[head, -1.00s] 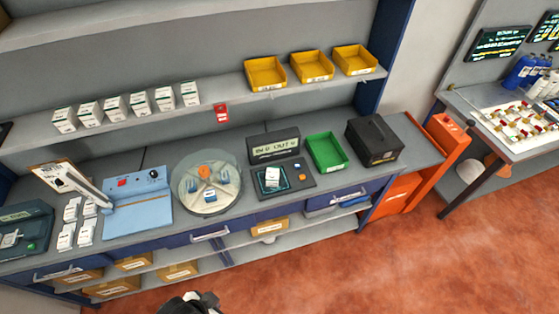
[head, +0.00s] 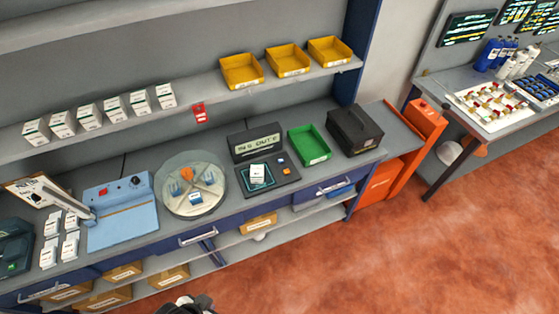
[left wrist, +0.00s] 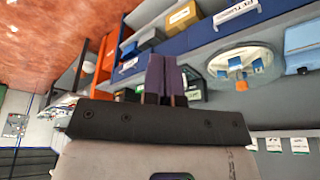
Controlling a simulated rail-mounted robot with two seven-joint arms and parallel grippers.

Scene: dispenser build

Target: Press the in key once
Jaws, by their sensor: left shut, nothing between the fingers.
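The counter device has a dark display box (head: 256,142) with small IN and OUT lettering, and a flat dark base in front of it. A white box (head: 258,171) sits on the base's lit pad. Two small keys are right of the pad, a blue one (head: 280,158) and an orange one (head: 284,169); their labels are too small to read. My left gripper (head: 190,304) is at the bottom edge, in front of the bench and well away from the keys. In the left wrist view its fingers (left wrist: 163,78) are together and empty. My right gripper is not in view.
A round clear-covered carousel (head: 190,205) and a blue machine (head: 122,222) stand left of the device. A green tray (head: 309,146) and a black case (head: 354,131) stand right. Yellow bins (head: 241,71) and white boxes line the shelf above. Red floor in front is open.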

